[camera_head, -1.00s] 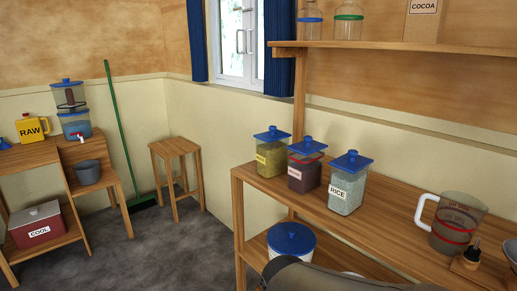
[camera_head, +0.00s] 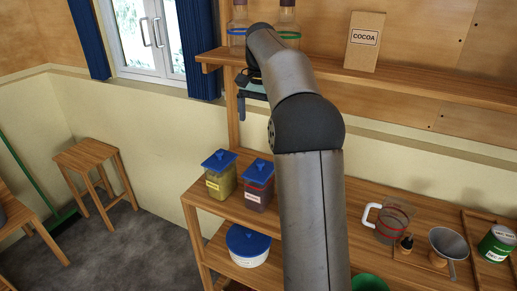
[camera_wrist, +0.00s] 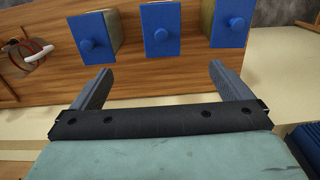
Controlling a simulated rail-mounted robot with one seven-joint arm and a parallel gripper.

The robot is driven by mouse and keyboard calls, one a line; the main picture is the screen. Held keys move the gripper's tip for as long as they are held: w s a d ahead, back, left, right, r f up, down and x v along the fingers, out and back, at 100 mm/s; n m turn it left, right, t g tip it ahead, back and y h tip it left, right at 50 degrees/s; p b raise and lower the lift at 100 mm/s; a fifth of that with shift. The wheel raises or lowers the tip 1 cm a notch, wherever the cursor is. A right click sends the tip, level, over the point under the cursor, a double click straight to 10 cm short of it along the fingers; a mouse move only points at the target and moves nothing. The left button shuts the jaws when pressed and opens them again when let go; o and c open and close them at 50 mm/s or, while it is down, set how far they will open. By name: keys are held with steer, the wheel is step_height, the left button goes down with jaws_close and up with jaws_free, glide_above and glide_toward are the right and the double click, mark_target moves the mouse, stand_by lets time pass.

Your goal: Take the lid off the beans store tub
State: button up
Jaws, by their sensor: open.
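Three tubs with blue knobbed lids stand in a row on the shelf top. In the head view the dark red-filled tub (camera_head: 257,198) stands beside a yellow-filled tub (camera_head: 219,187); their small labels are unreadable, so I cannot confirm which holds beans. My arm hides the third, rice tub. The wrist view shows the middle blue lid (camera_wrist: 160,40), a left lid (camera_wrist: 93,46) and a right lid (camera_wrist: 232,35), all seated. My gripper (camera_wrist: 160,86) is open and empty, apart from the lids. It also shows in the head view (camera_head: 243,108), above the tubs.
An upper shelf (camera_head: 400,85) holds jars and a cocoa box (camera_head: 362,42). To the right on the counter are a measuring jug (camera_head: 389,222), a funnel (camera_head: 447,242) and a green tin (camera_head: 497,245). A blue-lidded white bucket (camera_head: 247,250) stands below.

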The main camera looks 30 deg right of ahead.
glide_above(261, 161)
step_height(261, 161, down, 10)
steer(key=shift+s+d+f+p, duration=0.15)
steer(key=shift+f+p, duration=0.1)
steer(key=shift+p, duration=0.05)
steer(key=shift+f+p, duration=0.95)
steer(key=shift+f, duration=2.2)
steer(key=shift+c, duration=0.4)
steer(key=c, duration=1)
